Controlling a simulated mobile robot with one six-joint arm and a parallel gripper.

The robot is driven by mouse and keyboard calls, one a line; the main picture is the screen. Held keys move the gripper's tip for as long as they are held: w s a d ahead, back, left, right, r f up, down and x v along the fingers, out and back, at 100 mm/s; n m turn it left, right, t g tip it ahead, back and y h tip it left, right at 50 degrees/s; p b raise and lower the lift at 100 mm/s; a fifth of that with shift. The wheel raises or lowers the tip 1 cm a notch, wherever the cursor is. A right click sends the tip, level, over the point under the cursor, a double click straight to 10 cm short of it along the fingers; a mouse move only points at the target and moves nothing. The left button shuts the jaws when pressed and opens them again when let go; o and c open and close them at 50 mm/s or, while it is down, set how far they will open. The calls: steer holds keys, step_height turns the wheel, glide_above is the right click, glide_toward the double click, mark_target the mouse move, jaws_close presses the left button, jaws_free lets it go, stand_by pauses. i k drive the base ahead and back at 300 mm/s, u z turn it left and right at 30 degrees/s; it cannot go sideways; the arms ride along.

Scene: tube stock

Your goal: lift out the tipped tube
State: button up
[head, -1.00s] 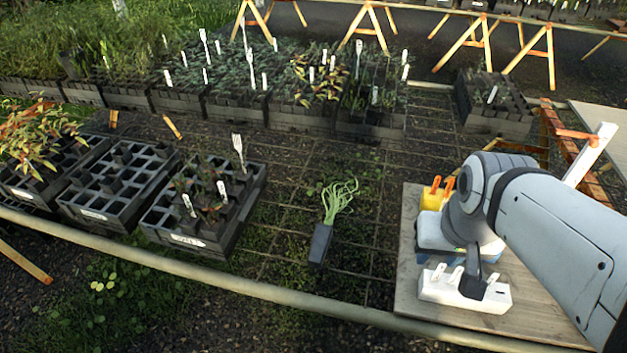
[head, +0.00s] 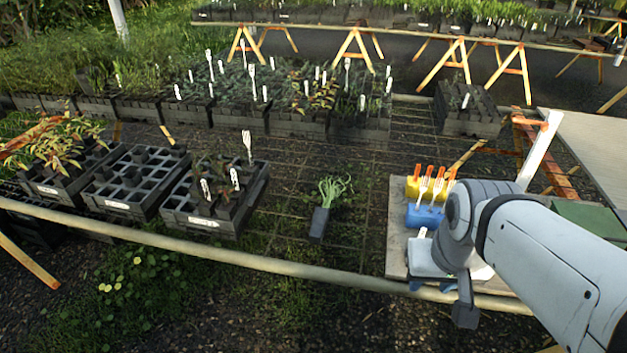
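The tipped tube (head: 320,222) is a dark square pot with a green grassy plant (head: 333,189) spilling from its far end. It lies on the wire mesh bench (head: 360,240), to the right of the black crates and apart from them. My gripper (head: 466,316) hangs at the lower right, by the bench's front rail and well to the right of the tube. Only a dark end part of it shows, and its fingers cannot be made out.
Black cell crates, the nearest (head: 222,222) holding a few dark plants and white labels, stand left. A board (head: 397,215) with yellow and blue label holders is at right. Packed trays (head: 240,118) line the back. Mesh around the tube is clear. A pale rail (head: 250,256) runs along the front.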

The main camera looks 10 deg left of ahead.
mark_target(321, 214)
steer(key=z, duration=0.15)
steer(key=i, duration=0.9)
steer(key=u, duration=0.05)
